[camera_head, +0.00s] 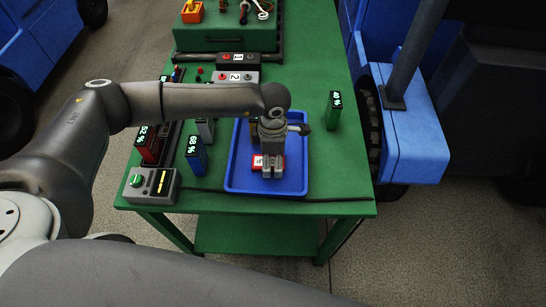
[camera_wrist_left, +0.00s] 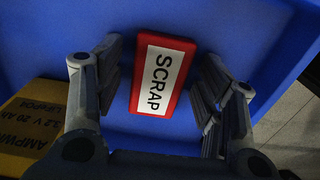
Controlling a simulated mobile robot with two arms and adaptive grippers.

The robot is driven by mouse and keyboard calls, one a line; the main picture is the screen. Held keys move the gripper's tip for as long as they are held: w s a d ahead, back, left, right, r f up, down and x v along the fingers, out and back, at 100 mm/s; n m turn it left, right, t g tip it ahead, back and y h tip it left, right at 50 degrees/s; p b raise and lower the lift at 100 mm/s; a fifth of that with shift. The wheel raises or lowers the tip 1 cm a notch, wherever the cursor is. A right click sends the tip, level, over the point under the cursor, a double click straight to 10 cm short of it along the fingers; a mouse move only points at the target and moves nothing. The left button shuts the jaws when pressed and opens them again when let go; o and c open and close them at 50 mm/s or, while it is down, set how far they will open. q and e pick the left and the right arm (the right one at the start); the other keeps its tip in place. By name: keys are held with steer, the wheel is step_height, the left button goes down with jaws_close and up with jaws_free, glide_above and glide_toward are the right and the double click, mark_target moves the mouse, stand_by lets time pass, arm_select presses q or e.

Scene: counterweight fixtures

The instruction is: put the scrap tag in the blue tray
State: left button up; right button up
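The scrap tag (camera_head: 259,162) is a small red plate with a white label reading SCRAP. In the left wrist view the tag (camera_wrist_left: 162,75) appears against the blue floor of the tray. The blue tray (camera_head: 237,176) sits on the green table, and its floor (camera_wrist_left: 215,25) fills much of the wrist view. My left gripper (camera_head: 271,172) reaches down into the tray at the tag. In the wrist view its fingers (camera_wrist_left: 162,95) stand apart on both sides of the tag, with gaps. My right gripper is not in view.
A yellow battery (camera_wrist_left: 30,125) lies left of the fingers in the wrist view. A green battery (camera_head: 334,110) stands right of the tray. A dark cable runs along the front edge.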

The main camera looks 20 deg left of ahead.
mark_target(273, 162)
arm_select(q)
steer(key=shift+r, duration=0.4)
step_height(273, 162, up, 12)
steer(key=b, duration=0.1)
steer(key=shift+f+b, duration=0.2)
steer(key=shift+b, duration=0.15)
steer(key=shift+s, duration=0.1)
